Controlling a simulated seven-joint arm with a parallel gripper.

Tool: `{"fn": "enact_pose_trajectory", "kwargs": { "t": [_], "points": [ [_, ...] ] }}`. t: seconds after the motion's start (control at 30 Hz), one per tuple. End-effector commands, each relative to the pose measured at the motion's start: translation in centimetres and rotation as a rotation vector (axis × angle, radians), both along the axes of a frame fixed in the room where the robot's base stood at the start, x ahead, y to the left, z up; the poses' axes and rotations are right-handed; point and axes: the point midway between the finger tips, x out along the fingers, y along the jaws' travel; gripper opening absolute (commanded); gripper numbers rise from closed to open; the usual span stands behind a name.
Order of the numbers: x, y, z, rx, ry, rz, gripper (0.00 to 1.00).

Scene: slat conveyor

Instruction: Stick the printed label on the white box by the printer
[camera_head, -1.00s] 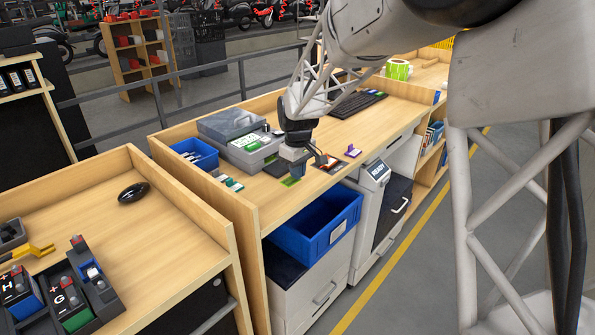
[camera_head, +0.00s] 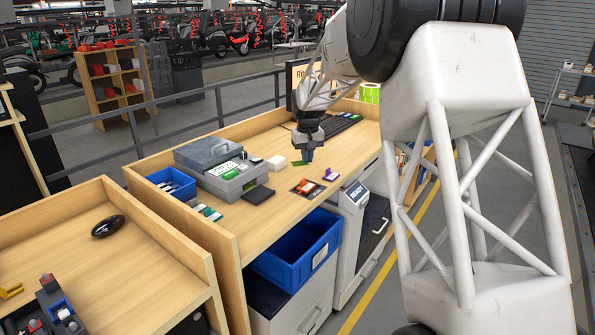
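The small white box (camera_head: 277,162) lies on the bench, right of the grey printer (camera_head: 237,184) with green and white print on it. My gripper (camera_head: 308,158) points down over the bench, to the right of the white box and apart from it. A thin green piece (camera_head: 298,163), seemingly the printed label, shows at its fingertips. The fingers look closed on it, though the grip is small in view. Whether the label hangs clear of the bench is hard to tell.
A dark flat pad (camera_head: 258,194) lies before the printer. An orange-and-black card (camera_head: 305,187) and a purple item (camera_head: 331,174) lie near the front edge. A keyboard (camera_head: 338,125) is behind. A blue bin (camera_head: 297,253) stands below the bench front.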

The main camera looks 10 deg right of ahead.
Motion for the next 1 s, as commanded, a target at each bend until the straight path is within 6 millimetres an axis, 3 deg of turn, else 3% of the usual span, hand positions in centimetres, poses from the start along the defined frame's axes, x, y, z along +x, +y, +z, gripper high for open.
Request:
{"fn": "enact_pose_trajectory", "kwargs": {
  "t": [0.37, 1.0],
  "points": [
    [5.6, 0.3, 0.7, 0.000, 0.000, 0.088, 0.00],
    [13.3, 3.5, 0.8, 0.000, 0.001, 0.369, 0.00]
  ]
}}
